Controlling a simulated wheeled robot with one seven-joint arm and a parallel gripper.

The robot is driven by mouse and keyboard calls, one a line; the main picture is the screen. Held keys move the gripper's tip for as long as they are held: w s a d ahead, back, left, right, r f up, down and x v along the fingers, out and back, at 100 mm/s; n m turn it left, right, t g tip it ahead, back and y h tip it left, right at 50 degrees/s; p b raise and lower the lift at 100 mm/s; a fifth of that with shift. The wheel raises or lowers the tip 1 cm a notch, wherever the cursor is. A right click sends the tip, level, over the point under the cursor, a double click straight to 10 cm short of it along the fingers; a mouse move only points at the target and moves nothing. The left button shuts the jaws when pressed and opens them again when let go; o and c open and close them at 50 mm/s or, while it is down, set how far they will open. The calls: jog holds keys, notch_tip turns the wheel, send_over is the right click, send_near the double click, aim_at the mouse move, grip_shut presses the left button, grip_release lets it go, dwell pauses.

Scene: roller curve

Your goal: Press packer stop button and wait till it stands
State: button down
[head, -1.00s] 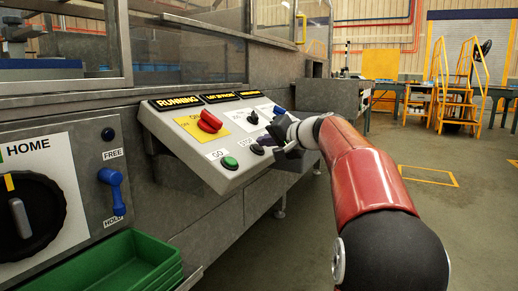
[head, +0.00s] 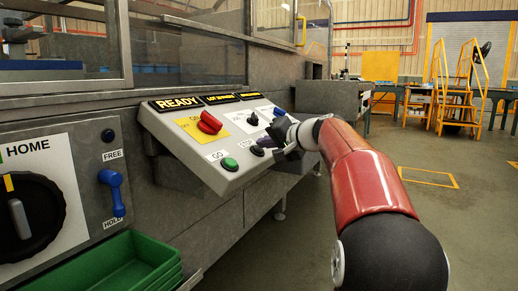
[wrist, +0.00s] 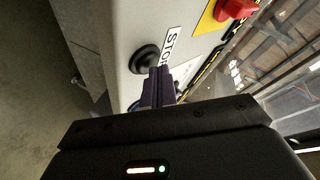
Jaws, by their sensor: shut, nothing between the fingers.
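The sloped control panel (head: 232,165) carries the packer's buttons. The black stop button (head: 257,151) is at its lower right, beside the green go button (head: 230,164). In the wrist view the black stop button (wrist: 145,58) sits beside its STOP label (wrist: 172,46). My gripper (wrist: 158,72) is shut and empty, its purple fingertips at the button's edge in that view. I cannot tell whether they touch it. In the head view my gripper (head: 268,143) is just right of the button.
A red switch (head: 209,122) on a yellow plate, a black knob (head: 252,118) and a blue switch (head: 279,111) are close by on the panel. Green bins (head: 120,262) stand at lower left. The floor to the right is open.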

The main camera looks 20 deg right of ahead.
jog(key=shift+s+d+r, duration=0.2)
jog(key=shift+s+r, duration=0.05)
jog(key=shift+r, duration=0.3)
jog(key=shift+r, duration=0.1)
jog(key=r+p, duration=0.1)
jog(key=s+d+r+p, duration=0.1)
jog(key=s+r+p, duration=0.1)
jog(key=r, duration=0.1)
jog(key=shift+d, duration=0.3)
dwell(0.6)
